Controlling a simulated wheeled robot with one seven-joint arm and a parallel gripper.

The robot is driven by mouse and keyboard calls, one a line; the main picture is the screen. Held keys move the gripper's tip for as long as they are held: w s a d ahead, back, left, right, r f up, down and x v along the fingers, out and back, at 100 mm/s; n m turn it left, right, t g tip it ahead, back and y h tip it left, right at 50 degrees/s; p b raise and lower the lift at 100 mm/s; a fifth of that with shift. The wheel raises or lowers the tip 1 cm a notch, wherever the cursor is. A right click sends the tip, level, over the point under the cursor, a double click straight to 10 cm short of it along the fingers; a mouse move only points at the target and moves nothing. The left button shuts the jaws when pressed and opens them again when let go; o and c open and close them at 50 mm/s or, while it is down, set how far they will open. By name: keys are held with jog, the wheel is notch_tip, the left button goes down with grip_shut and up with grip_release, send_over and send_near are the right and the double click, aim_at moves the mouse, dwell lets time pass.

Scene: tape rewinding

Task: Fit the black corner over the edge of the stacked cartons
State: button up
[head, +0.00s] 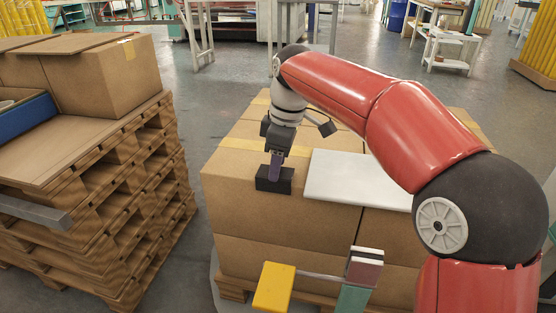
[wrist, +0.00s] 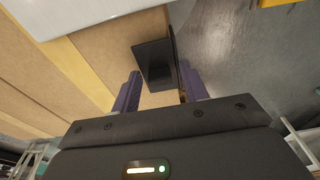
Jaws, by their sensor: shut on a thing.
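The black corner (head: 273,181) is in my gripper (head: 276,160), at the front top edge of the stacked cartons (head: 240,205). In the wrist view the black corner (wrist: 154,62) shows a flat dark plate over the tan carton top (wrist: 105,50) and a thin side at the carton's edge. The purple fingers of my gripper (wrist: 160,78) stand on either side of it, shut on it. I cannot tell whether the corner touches the cartons or hangs just above them. Part of it is hidden behind the fingers.
A white slab (head: 343,176) lies on the cartons, right of the corner. A pallet stack (head: 130,190) with other cartons (head: 105,75) stands at the left. A yellow pad (head: 272,287) and a small block (head: 364,268) are at the front. Floor between the stacks is clear.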

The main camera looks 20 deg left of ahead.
jog(key=shift+f, duration=0.4)
jog(key=o, duration=1.4)
jog(key=shift+o, duration=0.2)
jog(key=shift+r, duration=0.1)
notch_tip(320, 180, up, 8)
jog(key=p, duration=0.8)
notch_tip(320, 180, up, 8)
jog(key=d, duration=0.1)
jog(key=shift+f, duration=0.25)
jog(key=shift+d, duration=0.1)
